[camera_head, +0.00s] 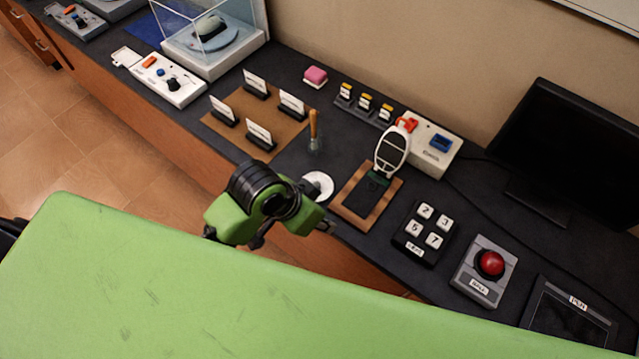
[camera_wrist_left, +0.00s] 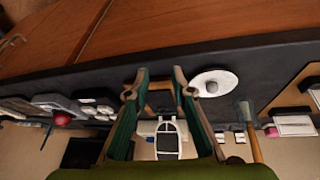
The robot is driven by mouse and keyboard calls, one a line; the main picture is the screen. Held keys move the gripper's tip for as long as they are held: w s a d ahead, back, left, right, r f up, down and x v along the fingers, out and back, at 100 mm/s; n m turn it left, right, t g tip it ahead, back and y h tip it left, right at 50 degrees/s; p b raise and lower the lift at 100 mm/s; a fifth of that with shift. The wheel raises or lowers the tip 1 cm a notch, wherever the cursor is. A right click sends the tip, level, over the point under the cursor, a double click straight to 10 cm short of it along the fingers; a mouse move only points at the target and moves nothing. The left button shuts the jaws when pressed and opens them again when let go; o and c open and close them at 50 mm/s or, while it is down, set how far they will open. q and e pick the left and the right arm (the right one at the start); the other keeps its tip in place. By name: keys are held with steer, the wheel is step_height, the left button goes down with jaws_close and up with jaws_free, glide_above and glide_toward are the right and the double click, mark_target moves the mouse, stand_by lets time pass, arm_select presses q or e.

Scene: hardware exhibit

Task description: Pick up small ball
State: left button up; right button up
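A small grey ball (camera_wrist_left: 211,87) sits on a white round dish (camera_wrist_left: 222,79) in the left wrist view, just right of my left gripper's fingers. In the head view the dish (camera_head: 319,184) lies near the counter's front edge, partly hidden by my left arm; I cannot make out the ball clearly there. My left gripper (camera_wrist_left: 158,88) is open, its two fingers apart with nothing held between them. In the head view it is mostly hidden behind my wrist, by the counter's front edge. My right gripper is not in view.
A wooden board (camera_head: 349,210) with a white handheld device (camera_head: 391,148) lies right of the dish. A wood-handled tool (camera_head: 313,129) stands behind the dish. Number keys (camera_head: 424,233) and a red button (camera_head: 490,263) are further right. Card holders (camera_head: 259,134) stand left.

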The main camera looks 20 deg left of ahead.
arm_select(q)
steer(key=w+d+r+m, duration=0.3)
steer(key=shift+w+d+r+g+h, duration=0.1)
steer(key=shift+w+d+g+h, duration=0.2)
steer(key=shift+g, duration=0.1)
steer(key=shift+w+r+m+g, duration=0.25)
steer(key=shift+w+r+m, duration=0.15)
steer(key=shift+r+m, duration=0.15)
steer(key=shift+w+r+m+g, duration=0.25)
steer(key=shift+w+r+m, duration=0.2)
steer(key=shift+r, duration=0.15)
steer(key=w+a+r+m+g+y, duration=0.1)
steer(key=w+a+r+m+y, duration=0.1)
steer(key=w+a+r+y, duration=0.35)
steer(key=h, duration=0.1)
glide_above(316, 183)
steer(key=f, duration=0.7)
steer(key=shift+s+d+f, duration=0.1)
steer(key=shift+s+d, duration=0.05)
steer(key=shift+s, duration=0.1)
steer(key=shift+w+f+p, duration=0.1)
steer(key=shift+f+p, duration=0.75)
steer(key=shift+f, duration=1.9)
jaws_close()
